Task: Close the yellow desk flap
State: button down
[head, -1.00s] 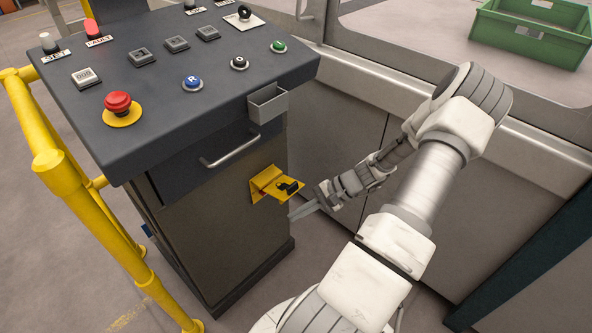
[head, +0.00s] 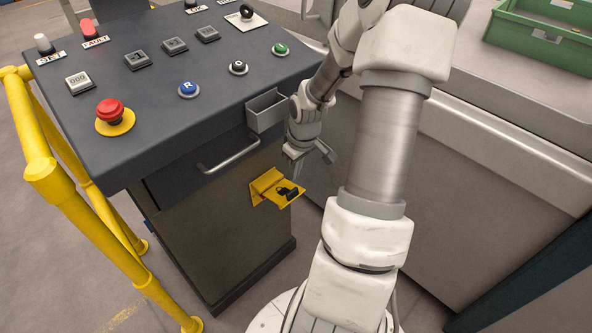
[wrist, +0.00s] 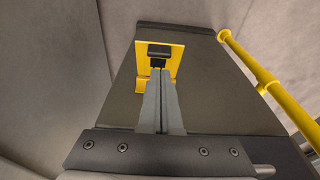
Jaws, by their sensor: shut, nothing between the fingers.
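The yellow desk flap (head: 283,199) is a small yellow plate standing out from the front of the grey desk (head: 200,245), below the drawer handle. A black piece (head: 289,192) sits on it. In the wrist view the flap (wrist: 176,62) lies just beyond my fingertips, with the black piece (wrist: 159,49) in line with them. My gripper (head: 298,172) points down above the flap's outer right part. Its fingers (wrist: 160,75) are shut together and hold nothing. Whether the fingertips touch the flap or the black piece I cannot tell.
A grey open box (head: 266,112) is fixed to the desk's edge close to my gripper. A metal drawer handle (head: 230,156) juts out to the left. Yellow railing (head: 50,180) runs along the left. A green crate (head: 540,35) is at the upper right.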

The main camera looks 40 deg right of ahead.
aim_at(292, 191)
jog(key=f, duration=0.2)
jog(key=f+b, duration=0.1)
jog(key=f, duration=0.1)
jog(key=w+f, duration=0.1)
jog(key=f, duration=0.1)
jog(key=shift+b, duration=0.35)
jog(key=shift+f, duration=0.15)
